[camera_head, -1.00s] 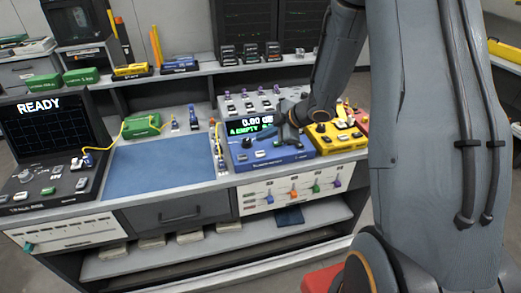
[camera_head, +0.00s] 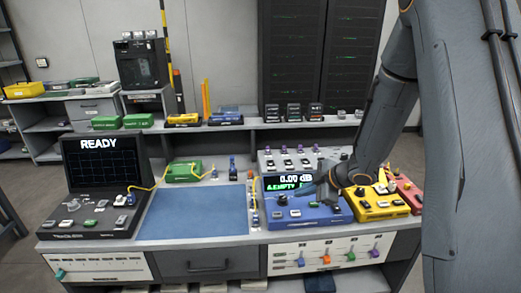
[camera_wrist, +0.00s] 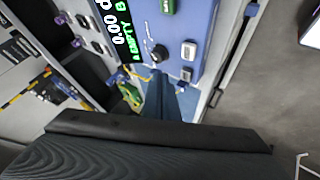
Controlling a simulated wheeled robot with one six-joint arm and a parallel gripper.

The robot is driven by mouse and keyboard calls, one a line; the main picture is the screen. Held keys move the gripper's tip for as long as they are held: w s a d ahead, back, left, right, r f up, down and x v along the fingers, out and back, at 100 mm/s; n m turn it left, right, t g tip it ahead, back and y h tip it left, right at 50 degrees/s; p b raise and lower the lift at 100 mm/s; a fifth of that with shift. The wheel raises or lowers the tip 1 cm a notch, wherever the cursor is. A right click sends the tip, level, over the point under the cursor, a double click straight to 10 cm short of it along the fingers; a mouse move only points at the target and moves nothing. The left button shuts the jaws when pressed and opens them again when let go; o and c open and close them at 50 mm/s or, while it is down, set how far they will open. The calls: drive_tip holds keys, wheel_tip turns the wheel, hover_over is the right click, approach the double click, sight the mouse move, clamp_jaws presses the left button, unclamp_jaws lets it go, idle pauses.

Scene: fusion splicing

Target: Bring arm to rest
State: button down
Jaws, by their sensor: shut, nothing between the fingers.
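My arm comes down from the upper right in the head view. My gripper (camera_head: 312,190) is small and dark there, in front of the blue meter's upper face. The blue meter (camera_head: 310,214) shows "0.00 dB" and "EMPTY" on its screen. In the wrist view, my gripper's fingers (camera_wrist: 158,78) are together with nothing between them. They point toward the blue meter (camera_wrist: 190,28), whose knob and buttons lie just beyond. I cannot tell the exact gap between the fingertips and the meter.
A yellow unit (camera_head: 376,205) and a red unit (camera_head: 408,192) stand right of the meter, near my arm. A blue mat (camera_head: 195,213) lies clear on the bench. The splicer (camera_head: 98,190) at left reads "READY". A shelf (camera_head: 240,127) runs behind.

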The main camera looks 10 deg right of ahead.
drive_tip(key=s+d+r+m+h+b, duration=0.2)
drive_tip(key=s+d+r+m+h, duration=0.2)
drive_tip(key=s+m+h, duration=0.45)
drive_tip(key=s+a+m+g+y, duration=0.1)
drive_tip(key=s+m, duration=0.3)
drive_tip(key=s, duration=0.4)
drive_tip(key=s+a+m+g+y+b, duration=0.1)
drive_tip(key=s+a+m+g, duration=0.3)
drive_tip(key=s, duration=0.3)
drive_tip(key=shift+s+a+y+b, duration=0.15)
drive_tip(key=shift+s+y+b, duration=0.15)
drive_tip(key=shift+s+y, duration=0.05)
drive_tip(key=shift+f+m, duration=0.1)
drive_tip(key=shift+m, duration=0.15)
